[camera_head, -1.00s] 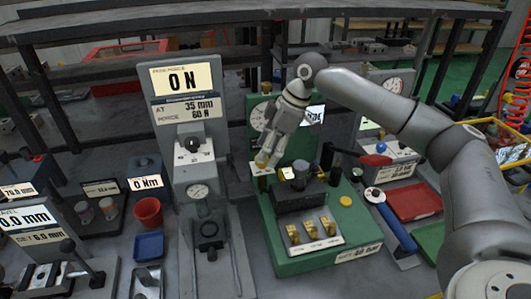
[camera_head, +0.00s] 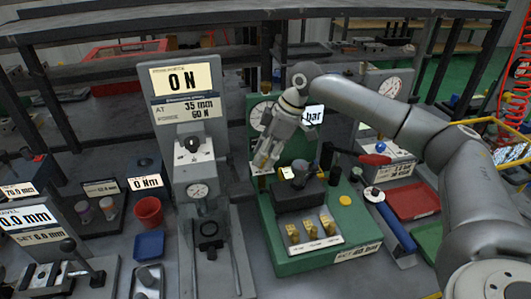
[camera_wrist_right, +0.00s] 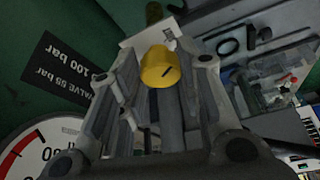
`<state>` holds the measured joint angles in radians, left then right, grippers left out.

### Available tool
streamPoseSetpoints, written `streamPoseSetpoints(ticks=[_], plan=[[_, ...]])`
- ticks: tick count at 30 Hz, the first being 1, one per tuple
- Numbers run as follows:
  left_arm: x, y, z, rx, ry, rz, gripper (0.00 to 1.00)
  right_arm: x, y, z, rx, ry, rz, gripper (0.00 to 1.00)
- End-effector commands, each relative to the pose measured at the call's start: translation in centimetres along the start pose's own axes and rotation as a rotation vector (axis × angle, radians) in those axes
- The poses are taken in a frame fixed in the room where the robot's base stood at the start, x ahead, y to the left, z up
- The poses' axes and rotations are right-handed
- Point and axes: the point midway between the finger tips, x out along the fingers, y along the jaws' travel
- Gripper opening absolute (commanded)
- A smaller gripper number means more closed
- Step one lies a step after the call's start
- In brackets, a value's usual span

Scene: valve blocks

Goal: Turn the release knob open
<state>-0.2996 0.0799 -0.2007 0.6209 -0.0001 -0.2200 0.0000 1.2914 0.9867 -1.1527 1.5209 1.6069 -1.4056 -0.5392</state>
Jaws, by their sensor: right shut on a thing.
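The release knob, a yellow cap with a dark slot line (camera_wrist_right: 158,68), sits between the fingers of my right gripper in the right wrist view. In the head view my right gripper (camera_head: 264,162) points down at the left rear of the green valve station (camera_head: 310,262), and its fingers mostly hide the knob. The right gripper is shut on the knob. My left gripper is not in view.
A display reading bar (camera_head: 314,115) and a round gauge (camera_head: 261,115) stand behind the gripper. Brass blocks (camera_head: 311,229) sit at the station's front. A grey press station (camera_head: 190,150) is close on the left. A red-handled lever (camera_head: 375,159) is to the right.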

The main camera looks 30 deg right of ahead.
Motion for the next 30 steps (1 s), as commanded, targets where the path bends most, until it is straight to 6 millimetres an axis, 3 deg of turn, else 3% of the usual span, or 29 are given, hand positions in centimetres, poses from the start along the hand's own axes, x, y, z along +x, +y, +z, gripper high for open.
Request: streamPoseSetpoints(ticks=[11, 30], plan=[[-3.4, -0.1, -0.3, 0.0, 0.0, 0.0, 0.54, -0.5, -0.3, -0.2, 0.133, -0.002, 0.05, 0.09], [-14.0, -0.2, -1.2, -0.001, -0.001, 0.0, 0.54, -0.6, -0.9, -0.6, 0.675, -0.002, 0.276, 0.09]])
